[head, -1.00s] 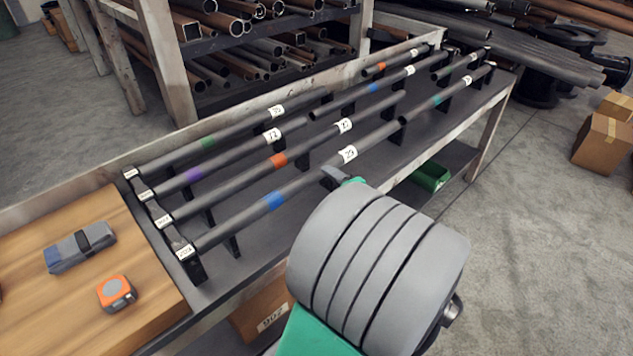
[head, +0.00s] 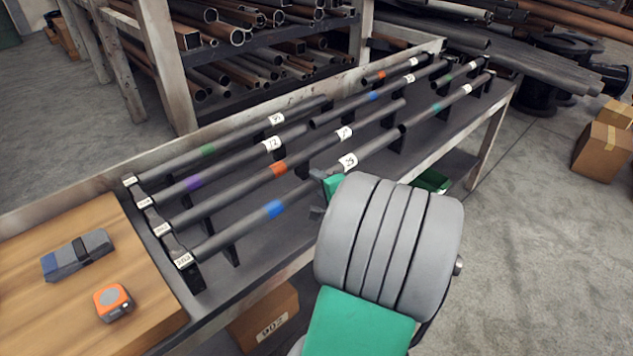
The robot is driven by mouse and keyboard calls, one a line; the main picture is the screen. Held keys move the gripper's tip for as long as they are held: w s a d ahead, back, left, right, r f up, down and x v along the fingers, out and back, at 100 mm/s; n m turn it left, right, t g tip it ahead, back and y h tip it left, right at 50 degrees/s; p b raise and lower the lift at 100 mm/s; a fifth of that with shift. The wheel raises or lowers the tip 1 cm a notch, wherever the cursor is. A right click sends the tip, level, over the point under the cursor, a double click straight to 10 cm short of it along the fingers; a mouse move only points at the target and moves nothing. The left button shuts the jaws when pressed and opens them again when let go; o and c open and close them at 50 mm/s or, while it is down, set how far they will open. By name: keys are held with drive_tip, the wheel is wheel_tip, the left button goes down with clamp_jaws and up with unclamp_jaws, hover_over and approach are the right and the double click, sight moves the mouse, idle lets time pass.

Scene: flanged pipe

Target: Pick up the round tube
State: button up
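Several dark grey round tubes lie in black holders on the bench. The front-left tube (head: 236,230) has a blue band and a white number label. Behind it lie tubes with an orange-red band (head: 245,187), a purple band (head: 232,168) and a green band (head: 180,160). More banded tubes (head: 452,99) lie at the far right. My gripper (head: 317,211) is close to the front-left tube, just on its near side in the picture. My grey and green arm hides most of it. I cannot tell whether its fingers are apart or touch the tube.
A wooden board (head: 50,315) at the left bears a grey-blue pouch (head: 77,255) and an orange tape measure (head: 113,302). A rack of pipes (head: 160,60) stands behind. Cardboard boxes sit under the bench (head: 268,318) and at right (head: 600,150). A green bin (head: 432,181) is below.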

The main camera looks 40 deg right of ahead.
clamp_jaws()
idle(0.8)
drive_tip(key=shift+r, duration=0.15)
